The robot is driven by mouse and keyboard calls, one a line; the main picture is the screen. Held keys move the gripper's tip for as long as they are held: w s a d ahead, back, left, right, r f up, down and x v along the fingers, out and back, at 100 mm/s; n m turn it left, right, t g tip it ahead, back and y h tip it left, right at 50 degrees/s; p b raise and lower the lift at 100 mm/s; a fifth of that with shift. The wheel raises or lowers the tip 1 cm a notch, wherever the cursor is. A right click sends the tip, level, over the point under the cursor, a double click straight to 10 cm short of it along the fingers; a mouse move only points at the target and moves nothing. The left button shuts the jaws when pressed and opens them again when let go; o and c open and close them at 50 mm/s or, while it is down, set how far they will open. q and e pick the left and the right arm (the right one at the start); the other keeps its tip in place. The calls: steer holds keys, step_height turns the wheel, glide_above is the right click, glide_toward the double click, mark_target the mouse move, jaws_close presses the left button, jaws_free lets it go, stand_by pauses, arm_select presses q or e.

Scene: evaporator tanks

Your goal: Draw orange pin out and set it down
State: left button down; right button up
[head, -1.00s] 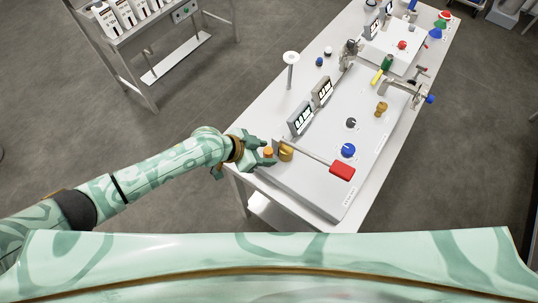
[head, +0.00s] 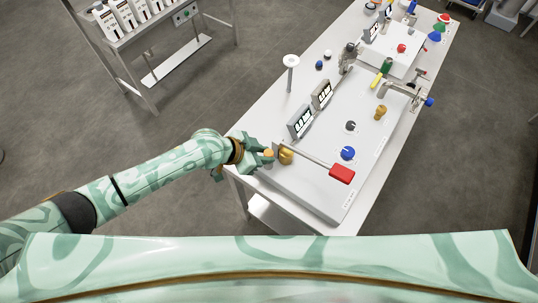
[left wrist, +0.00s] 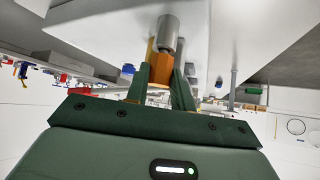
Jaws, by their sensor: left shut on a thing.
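The orange pin (head: 269,154) is at the near left corner of the near white panel (head: 314,196), beside a brass-coloured knob (head: 286,154). My left gripper (head: 267,158) is shut on the pin's orange head. In the left wrist view the orange part (left wrist: 161,65) lies between the two dark green fingers (left wrist: 160,76). A grey metal cylinder (left wrist: 168,32) runs in line with it towards the white surface. I cannot tell how far the pin sits in its hole. My right gripper is not in view.
A red-handled lever (head: 342,173) reaches across the near panel to the right of the brass knob. Two display boxes (head: 300,122) and a blue knob (head: 348,153) stand beyond.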

arm_select(q)
steer(key=shift+r+p, duration=1.2)
steer(key=shift+r, duration=0.3)
steer(key=shift+r, duration=0.1)
step_height(320, 180, up, 6)
steer(key=p, duration=0.5)
steer(key=shift+p, duration=0.35)
steer(key=shift+s, duration=0.1)
